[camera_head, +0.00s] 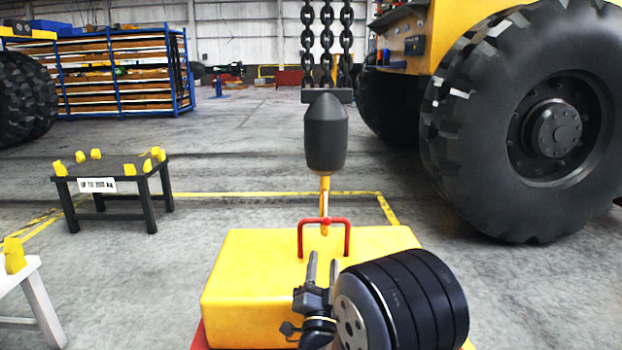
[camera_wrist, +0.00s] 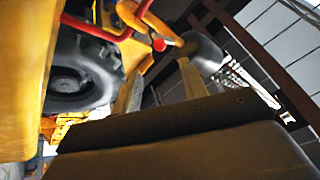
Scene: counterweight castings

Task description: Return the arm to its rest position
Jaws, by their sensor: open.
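The yellow casting (camera_head: 255,265) sits in front of me with a red handle (camera_head: 348,240) on its top. A black hook block (camera_head: 326,135) hangs on chains above it. Its yellow hook (camera_head: 325,195) reaches down to the handle; whether it bears on the bar I cannot tell. The red handle also shows in the wrist view (camera_wrist: 95,28), with the hook block (camera_wrist: 203,52) beside it. My gripper (camera_head: 322,264) is open and empty, close to the handle on its near side. Its two fingers (camera_wrist: 160,88) point toward the hook and handle in the wrist view.
A dark low stand (camera_head: 115,170) with yellow corner blocks is at left, and a white stand (camera_head: 25,290) is at the near left. A large vehicle tyre (camera_head: 540,120) stands at right. A blue rack (camera_head: 120,70) is at the back. The floor between is clear.

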